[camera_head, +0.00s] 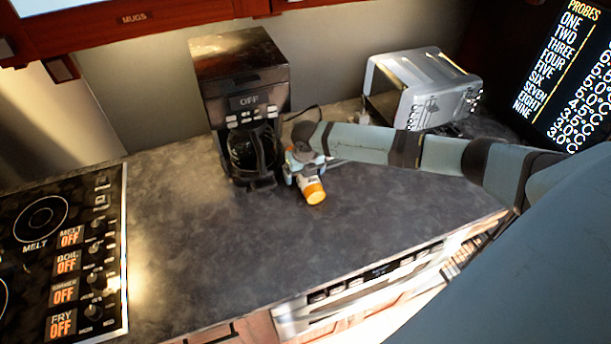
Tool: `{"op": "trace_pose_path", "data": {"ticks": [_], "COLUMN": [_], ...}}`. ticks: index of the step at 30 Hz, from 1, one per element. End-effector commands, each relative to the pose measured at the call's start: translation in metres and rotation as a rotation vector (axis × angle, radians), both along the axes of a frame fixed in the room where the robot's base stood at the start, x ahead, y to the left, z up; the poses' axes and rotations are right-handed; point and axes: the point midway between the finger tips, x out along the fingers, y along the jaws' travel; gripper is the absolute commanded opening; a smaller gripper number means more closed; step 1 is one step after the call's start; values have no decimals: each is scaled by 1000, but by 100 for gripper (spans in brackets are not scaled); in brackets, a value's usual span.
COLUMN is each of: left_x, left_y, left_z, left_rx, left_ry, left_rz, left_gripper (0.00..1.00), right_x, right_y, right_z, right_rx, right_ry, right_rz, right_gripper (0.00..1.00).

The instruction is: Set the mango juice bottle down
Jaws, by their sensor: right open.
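The mango juice bottle (313,189) is small, with an orange end toward me and a whitish body. It is at the counter (215,255), just right of the coffee maker's base. It looks tilted, with its orange end low. I cannot tell whether it rests on the counter. My right gripper (305,166) comes in from the right and is open at the bottle's upper part, with the bottle between or just below its fingers. The fingers are small and partly hidden. My left gripper is not in view.
A coffee maker (241,70) with a dark carafe stands close left of the gripper. A silver toaster (425,80) is behind my right arm. A stove panel (65,255) is at the left. The counter in front and to the left is clear.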

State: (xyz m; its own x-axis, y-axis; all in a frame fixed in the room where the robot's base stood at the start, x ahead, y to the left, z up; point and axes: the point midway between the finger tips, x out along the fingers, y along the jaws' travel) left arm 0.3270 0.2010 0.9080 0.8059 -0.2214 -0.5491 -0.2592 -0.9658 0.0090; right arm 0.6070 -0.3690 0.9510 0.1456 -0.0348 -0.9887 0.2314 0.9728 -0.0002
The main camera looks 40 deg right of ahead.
Motion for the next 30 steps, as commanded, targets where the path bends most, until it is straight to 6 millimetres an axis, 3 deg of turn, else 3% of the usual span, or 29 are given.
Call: {"op": "trace_pose_path", "data": {"ticks": [3,4,12,14,23,30], "left_x": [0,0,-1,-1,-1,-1], "left_y": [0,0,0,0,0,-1], "left_z": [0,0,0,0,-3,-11], "left_rx": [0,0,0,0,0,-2], "left_ry": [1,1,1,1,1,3], "left_rz": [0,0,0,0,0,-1], "left_gripper": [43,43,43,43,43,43], "right_x": [0,0,0,0,1,2], "right_y": [0,0,0,0,0,0], "right_z": [0,0,0,1,5,30], "right_rx": [0,0,0,1,0,1], "right_ry": [0,0,0,-1,-2,-5], "right_rz": [0,0,0,0,0,1], "right_gripper": [92,87,27,21,21,21]}}
